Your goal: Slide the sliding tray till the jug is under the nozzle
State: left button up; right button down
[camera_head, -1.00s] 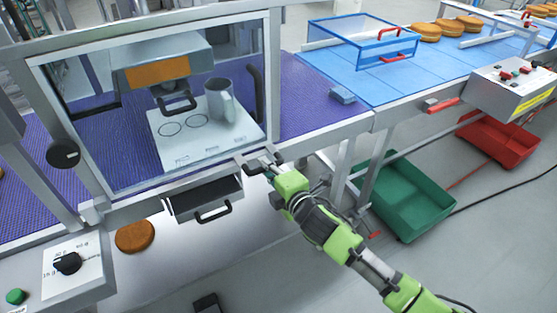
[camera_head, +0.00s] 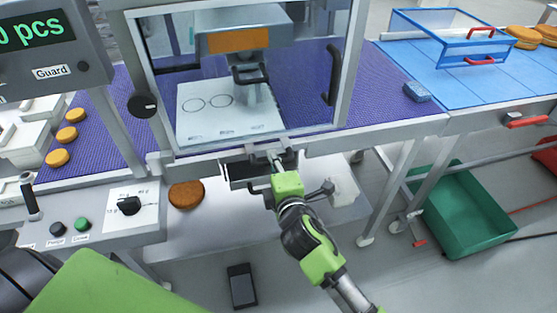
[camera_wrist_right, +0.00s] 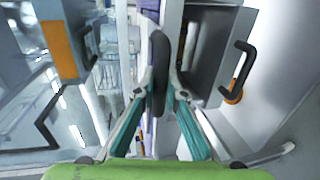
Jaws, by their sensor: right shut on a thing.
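The sliding tray (camera_head: 215,125) is a pale plate with ring marks behind the clear guard window. The grey jug (camera_head: 262,96) stands on its right part, below the orange-fronted filling head (camera_head: 238,40). My right gripper (camera_head: 270,158) is at the machine's front edge, below the tray. In the right wrist view its teal fingers (camera_wrist_right: 160,88) are shut on an upright black handle (camera_wrist_right: 159,62). My left gripper is out of view.
A brown round (camera_head: 186,194) lies on the lower shelf. A control panel (camera_head: 95,215) is on the left. A green crate (camera_head: 465,215) stands on the floor at right.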

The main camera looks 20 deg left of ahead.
jog(key=shift+s+a+f, duration=0.1)
jog(key=shift+s+a, duration=0.05)
jog(key=c, duration=2)
grip_release()
jog(key=shift+a, duration=0.15)
jog(key=shift+c, duration=0.2)
jog(key=shift+s+d, duration=0.15)
jog(key=shift+d, duration=0.1)
jog(key=v, duration=1.1)
jog(key=shift+s, duration=0.3)
jog(key=shift+d, duration=0.1)
